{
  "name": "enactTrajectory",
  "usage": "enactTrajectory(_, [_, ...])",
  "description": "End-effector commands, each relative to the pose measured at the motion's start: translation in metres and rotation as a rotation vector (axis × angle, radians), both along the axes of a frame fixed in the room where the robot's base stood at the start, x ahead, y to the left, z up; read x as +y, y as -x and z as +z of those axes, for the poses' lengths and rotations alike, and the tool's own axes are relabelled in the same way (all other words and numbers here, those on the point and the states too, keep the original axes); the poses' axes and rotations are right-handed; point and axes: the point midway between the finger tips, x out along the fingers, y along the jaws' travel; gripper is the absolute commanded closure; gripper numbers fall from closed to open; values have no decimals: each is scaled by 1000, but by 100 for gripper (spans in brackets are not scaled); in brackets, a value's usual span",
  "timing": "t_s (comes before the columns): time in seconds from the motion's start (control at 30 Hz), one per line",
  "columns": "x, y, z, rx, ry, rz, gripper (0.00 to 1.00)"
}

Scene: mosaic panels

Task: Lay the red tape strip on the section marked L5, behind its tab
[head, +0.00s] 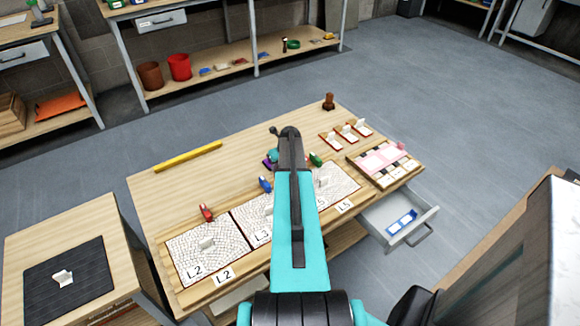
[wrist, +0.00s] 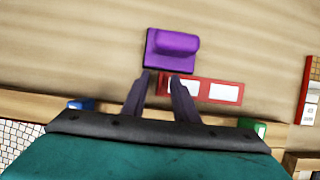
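The red tape strip (wrist: 223,91), with white patches, lies on the table just in front of a purple block (wrist: 172,48) in the wrist view. My gripper (wrist: 160,78) is open over the strip's left part, its two fingers apart; I cannot tell how high they are above it. The strip is hidden in the head view, where my arm covers that spot. The section marked L5 (head: 343,184) is the right mosaic panel in the head view, partly behind my arm. Its white tab (head: 322,181) stands up near the arm. The L5 label (head: 345,206) is in front.
Panels L2 (head: 188,258) and L3 (head: 254,222) lie to the left. Small red (head: 206,212), blue (head: 265,184) and green (head: 315,159) pieces sit behind the panels. An open drawer (head: 372,222) juts out at right. A yellow bar (head: 188,156) lies at the back left.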

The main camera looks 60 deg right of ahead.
Motion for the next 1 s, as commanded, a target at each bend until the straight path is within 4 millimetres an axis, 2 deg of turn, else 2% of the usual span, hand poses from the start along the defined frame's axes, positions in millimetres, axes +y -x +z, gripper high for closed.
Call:
enactTrajectory(0.2, [0,0,0,0,0,0,73])
enactTrajectory(0.37, [0,0,0,0,0,0,100])
enactTrajectory(0.77, [0,0,1,0,0,0,100])
enactTrajectory(1.0, [0,0,14,0,0,1,100])
